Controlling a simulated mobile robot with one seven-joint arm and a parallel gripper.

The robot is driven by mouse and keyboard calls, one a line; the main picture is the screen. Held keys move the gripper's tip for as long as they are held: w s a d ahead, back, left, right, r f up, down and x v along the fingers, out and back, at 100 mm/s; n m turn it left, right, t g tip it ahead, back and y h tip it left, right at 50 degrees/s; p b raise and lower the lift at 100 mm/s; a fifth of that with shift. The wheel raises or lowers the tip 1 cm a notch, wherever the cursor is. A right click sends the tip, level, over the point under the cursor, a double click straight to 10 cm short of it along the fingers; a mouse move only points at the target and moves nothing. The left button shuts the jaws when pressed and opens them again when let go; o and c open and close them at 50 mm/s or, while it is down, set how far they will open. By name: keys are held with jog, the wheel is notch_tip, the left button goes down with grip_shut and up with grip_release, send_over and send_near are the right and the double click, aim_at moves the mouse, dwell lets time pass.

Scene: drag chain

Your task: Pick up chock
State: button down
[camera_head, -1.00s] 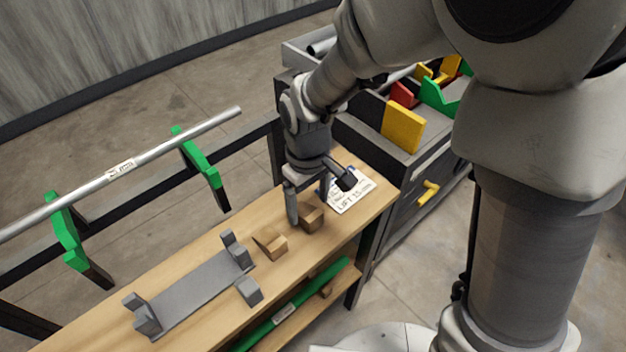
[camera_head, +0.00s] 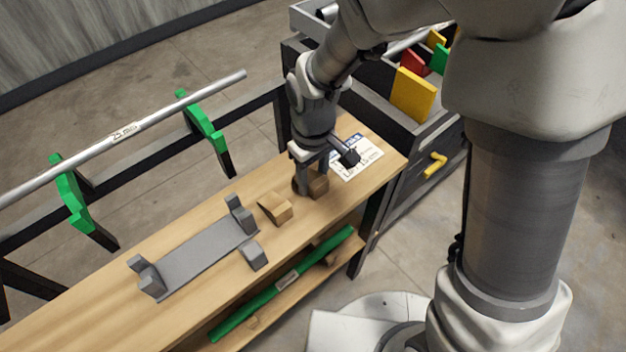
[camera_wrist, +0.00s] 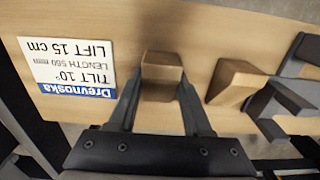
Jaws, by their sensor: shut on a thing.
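A small brown wooden chock (camera_head: 318,184) is at the right part of the wooden bench top. My gripper (camera_head: 309,188) is shut on this chock, with one finger on each side. In the wrist view the chock (camera_wrist: 161,75) sits between the fingertips of my gripper (camera_wrist: 160,88). A second brown wooden chock (camera_head: 275,208), with a sloped face, stands apart to the left; it also shows in the wrist view (camera_wrist: 232,82). I cannot tell whether the held chock still touches the bench.
A grey cradle plate (camera_head: 205,258) with upright ends and a loose grey block (camera_head: 253,254) lie further left. A printed card (camera_head: 358,157) lies beyond the gripper. A metal tube (camera_head: 130,130) rests on green supports behind. A drawer cabinet (camera_head: 400,125) stands right.

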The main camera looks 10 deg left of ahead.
aim_at(318, 174)
jog(key=shift+r, duration=0.1)
jog(key=shift+r, duration=0.55)
jog(key=r, duration=0.1)
jog(key=r+p, duration=0.1)
jog(key=w+r, duration=0.1)
jog(key=shift+d+r+p, duration=0.35)
jog(key=shift+d, duration=0.05)
jog(key=w+d+r+p, duration=0.1)
jog(key=w+d+r, duration=0.5)
jog(key=w+d, duration=0.1)
jog(key=shift+d+p, duration=0.35)
